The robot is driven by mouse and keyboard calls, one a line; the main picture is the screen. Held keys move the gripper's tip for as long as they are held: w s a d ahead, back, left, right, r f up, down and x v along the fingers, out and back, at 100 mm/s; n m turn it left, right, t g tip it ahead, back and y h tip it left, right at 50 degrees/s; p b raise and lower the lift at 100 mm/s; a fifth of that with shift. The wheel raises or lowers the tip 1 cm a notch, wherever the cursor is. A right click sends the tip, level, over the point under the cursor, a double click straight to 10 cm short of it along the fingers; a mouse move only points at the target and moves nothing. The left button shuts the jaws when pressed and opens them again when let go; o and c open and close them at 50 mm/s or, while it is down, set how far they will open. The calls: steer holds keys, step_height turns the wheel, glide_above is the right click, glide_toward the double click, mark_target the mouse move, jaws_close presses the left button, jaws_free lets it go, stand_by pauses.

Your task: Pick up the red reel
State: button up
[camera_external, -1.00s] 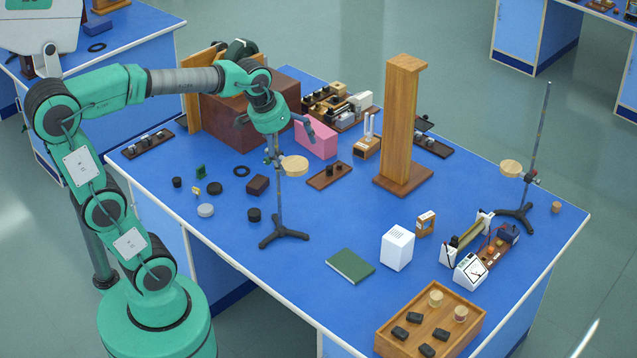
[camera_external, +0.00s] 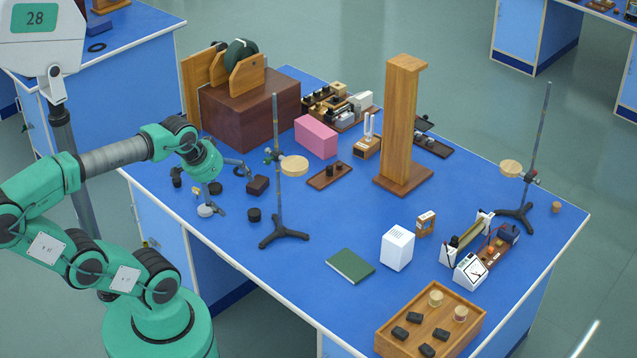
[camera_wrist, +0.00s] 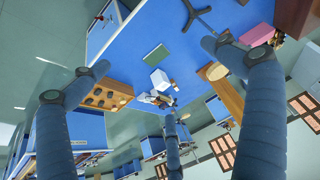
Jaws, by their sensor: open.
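My gripper (camera_external: 225,188) hangs over the left end of the bench with its fingers spread and nothing between them. In the wrist view my gripper (camera_wrist: 155,57) is also open, looking across the bench. I cannot pick out a clearly red reel. Two small pale cylinders stand in the wooden tray at the front right: a beige one (camera_external: 436,298) and a pinkish one (camera_external: 460,314). They may be reels, but are too small to tell. Small dark and grey discs lie around the gripper, partly hidden by it.
The wooden tray (camera_external: 380,343) also holds several black blocks. A retort stand (camera_external: 278,200) rises right of the gripper. A brown box (camera_external: 250,125), pink block (camera_external: 316,137) and tall wooden post (camera_external: 402,125) stand behind. Blue tabletop is clear around the green book (camera_external: 350,265).

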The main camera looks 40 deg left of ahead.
steer(key=c, duration=1.1)
steer(key=w+d+r+g+b, duration=0.1)
steer(key=w+d+r, duration=0.1)
steer(key=w+d, duration=0.45)
steer(key=w+d+r, duration=0.1)
steer(key=w+d, duration=0.2)
steer(key=w, duration=0.6)
steer(key=w+d+f+m+g, duration=0.15)
steer(key=w+d+f, duration=0.25)
steer(key=w+d, duration=0.95)
steer(key=w+d+f+g+b, duration=0.1)
steer(key=w+d+f, duration=0.3)
steer(key=d, duration=0.4)
steer(key=w+d+f+b, duration=0.1)
steer(key=w+d+f, duration=0.3)
steer(key=d, duration=0.5)
steer(key=shift+m+g, duration=0.35)
steer(key=d+f, duration=0.5)
steer(key=d, duration=0.1)
steer(key=d+f, duration=0.5)
steer(key=d, duration=0.1)
steer(key=d+f, duration=0.6)
steer(key=shift+w+d+f, duration=0.1)
steer(key=shift+w+d, duration=0.1)
steer(key=shift+d, duration=0.1)
